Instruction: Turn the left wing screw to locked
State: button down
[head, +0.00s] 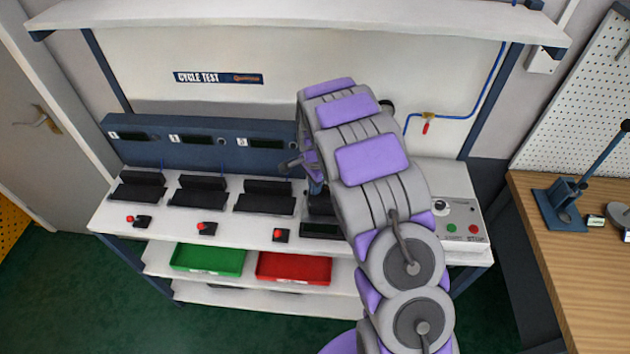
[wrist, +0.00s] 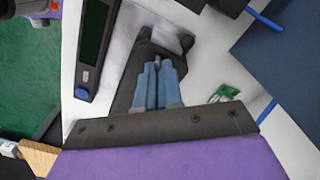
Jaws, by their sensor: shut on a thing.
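In the wrist view my gripper (wrist: 157,72) points at a dark grey device (wrist: 128,84) on the white bench top. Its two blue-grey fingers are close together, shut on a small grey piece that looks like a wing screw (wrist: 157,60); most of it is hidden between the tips. I cannot tell its turn angle or any locked mark. In the head view my arm covers most of this station and the fingertips.
A unit with a dark green display (wrist: 95,45) lies beside the device. A small green board (wrist: 223,93) lies to the right. Several black cradles (head: 202,192) line the bench, with a blue display housing (head: 190,150) behind. A button box (head: 460,222) stands right of my arm.

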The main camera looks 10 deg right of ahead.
jog(key=m+p, duration=0.1)
jog(key=m, duration=0.2)
jog(key=shift+w+r+m, duration=0.1)
jog(key=shift+r+m, duration=0.05)
jog(key=shift+m, duration=0.15)
jog(key=shift+m+p, duration=0.65)
jog(key=shift+m, duration=1.15)
jog(key=c, duration=1.3)
grip_release()
jog(key=shift+a, duration=0.1)
jog(key=shift+r+p, duration=0.7)
jog(key=shift+r, duration=7.8)
